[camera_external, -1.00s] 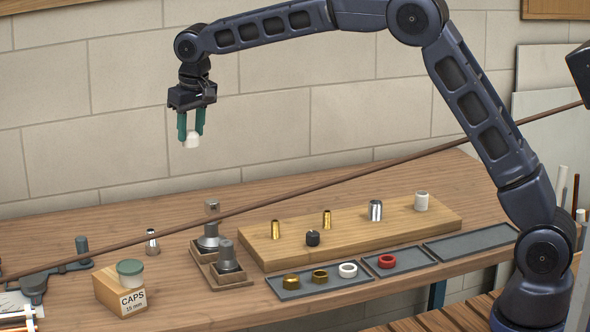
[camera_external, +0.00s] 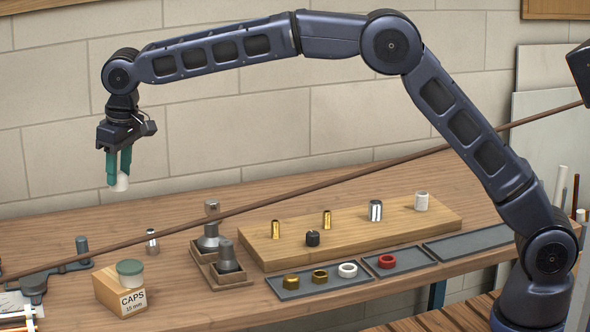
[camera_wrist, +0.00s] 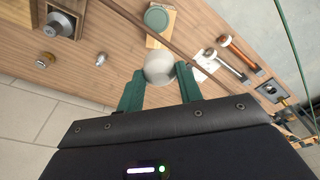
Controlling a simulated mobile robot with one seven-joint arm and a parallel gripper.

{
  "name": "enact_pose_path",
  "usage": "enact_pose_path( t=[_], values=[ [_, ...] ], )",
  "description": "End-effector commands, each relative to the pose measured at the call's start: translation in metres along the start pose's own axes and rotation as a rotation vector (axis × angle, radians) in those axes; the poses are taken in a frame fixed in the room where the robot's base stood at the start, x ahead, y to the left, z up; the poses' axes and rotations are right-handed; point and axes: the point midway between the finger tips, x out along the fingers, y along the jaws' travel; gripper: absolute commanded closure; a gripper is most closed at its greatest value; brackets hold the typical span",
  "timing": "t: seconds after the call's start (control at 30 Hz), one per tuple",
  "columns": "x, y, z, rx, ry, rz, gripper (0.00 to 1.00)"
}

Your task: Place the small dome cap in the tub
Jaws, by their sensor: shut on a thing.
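My gripper (camera_external: 119,178) is shut on a small white dome cap (camera_external: 121,184) and holds it high above the left part of the bench. In the wrist view the cap (camera_wrist: 160,67) sits between the green fingertips (camera_wrist: 160,80). A round green tub (camera_external: 130,267) rests on a wooden block labelled "CAPS 15 mm" (camera_external: 108,293) near the bench's front left. The tub also shows in the wrist view (camera_wrist: 157,17), beyond the cap. I cannot see clearly into the tub.
A long brown rod (camera_external: 330,188) runs diagonally across the scene above the bench. A wooden holder with metal parts (camera_external: 222,276) stands right of the block. A wooden board (camera_external: 270,250) with several fittings and grey trays (camera_external: 465,243) lie further right.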

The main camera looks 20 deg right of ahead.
Motion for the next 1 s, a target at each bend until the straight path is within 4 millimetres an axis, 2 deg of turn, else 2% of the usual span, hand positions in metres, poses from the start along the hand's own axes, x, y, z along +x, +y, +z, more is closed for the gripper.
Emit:
enact_pose_path(
  t=[0.1,0.5,0.63,0.87,1.0],
  values=[
    [0.027,0.0,0.004,0.0,-0.003,0.001,0.85],
    [0.111,0.001,0.017,0.002,-0.002,0.001,0.85],
    [0.128,0.001,0.019,0.002,-0.001,0.001,0.85],
    [0.14,0.001,0.021,0.002,0.0,0.0,0.85],
    [0.157,0.001,0.024,0.002,-0.002,0.001,0.85]
  ],
)
